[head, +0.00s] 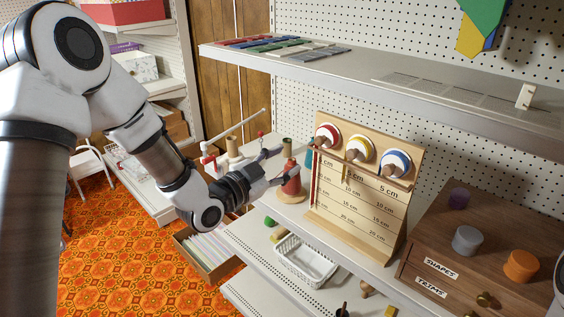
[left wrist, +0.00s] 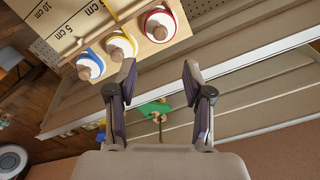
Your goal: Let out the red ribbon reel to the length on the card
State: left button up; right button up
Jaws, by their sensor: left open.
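The red reel (head: 327,134) is the left one of three on a wooden board marked in cm (head: 352,212). A red strip (head: 314,185), seemingly its ribbon, runs down the board's left edge; its lower end is hard to make out. My left gripper (head: 284,164) is open and empty, left of the board and apart from the reel. In the left wrist view, the red reel (left wrist: 160,25) is above the open fingers (left wrist: 158,70), with its brown knob facing the camera. I cannot make out a separate card. My right gripper is out of view.
A yellow reel (head: 361,151) and a blue reel (head: 395,163) sit right of the red one. A red thread cone (head: 291,186) stands close beside my left gripper. A shelf (head: 400,82) overhangs behind. A brown drawer box (head: 470,235) stands at right.

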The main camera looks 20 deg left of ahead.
aim_at(317, 142)
pick_arm(q)
jog(key=w+d, duration=0.1)
jog(key=w, duration=0.2)
jog(key=w+d+m, duration=0.1)
jog(key=w, duration=0.3)
jog(key=w+d+m+b, duration=0.1)
jog(key=w+d, duration=0.1)
jog(key=w, duration=0.2)
jog(key=shift+r, duration=0.15)
jog(key=shift+w, duration=0.15)
grip_shut()
